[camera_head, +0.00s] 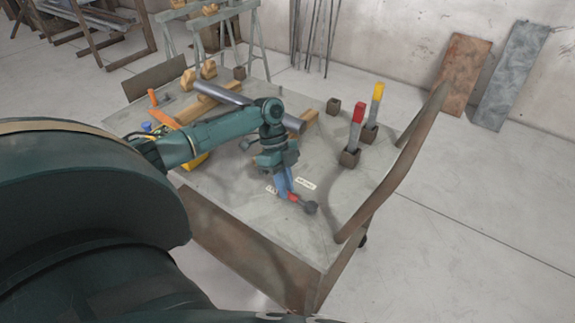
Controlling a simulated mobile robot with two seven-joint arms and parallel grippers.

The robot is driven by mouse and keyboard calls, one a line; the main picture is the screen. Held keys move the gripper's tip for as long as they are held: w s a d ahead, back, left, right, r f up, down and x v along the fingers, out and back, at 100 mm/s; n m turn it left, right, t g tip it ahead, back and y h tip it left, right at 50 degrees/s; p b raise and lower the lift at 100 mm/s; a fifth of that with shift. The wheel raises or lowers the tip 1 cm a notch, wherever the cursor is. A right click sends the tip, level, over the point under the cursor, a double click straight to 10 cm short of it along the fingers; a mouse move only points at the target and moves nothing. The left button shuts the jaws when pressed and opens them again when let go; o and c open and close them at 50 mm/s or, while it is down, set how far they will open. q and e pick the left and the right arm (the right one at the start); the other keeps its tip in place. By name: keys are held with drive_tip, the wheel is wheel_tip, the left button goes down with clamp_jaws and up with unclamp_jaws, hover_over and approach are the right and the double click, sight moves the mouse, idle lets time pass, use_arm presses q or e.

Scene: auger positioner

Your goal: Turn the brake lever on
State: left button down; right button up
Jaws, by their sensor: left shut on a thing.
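A small lever with a red part (293,197) and a dark round end (310,207) is low over the cart's top, near its front edge; I take it for the brake lever. Two small white labels lie beside it, one on its right (306,183); their words are too small to read. My left gripper (285,188) points down at the lever, its bluish fingers shut on it. The fingers hide part of the lever, so its exact angle is hard to tell. My right gripper is not in view.
A red-topped post (356,125) and a yellow-topped post (374,108) stand in sockets near the back right. A grey pipe (220,94) lies behind my left arm. The floor at right is clear.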

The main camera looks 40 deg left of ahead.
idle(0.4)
use_arm(q)
drive_tip(key=c, duration=1.4)
unclamp_jaws()
drive_tip(key=shift+o, duration=0.2)
drive_tip(key=v, duration=1.3)
drive_tip(key=shift+w, duration=0.1)
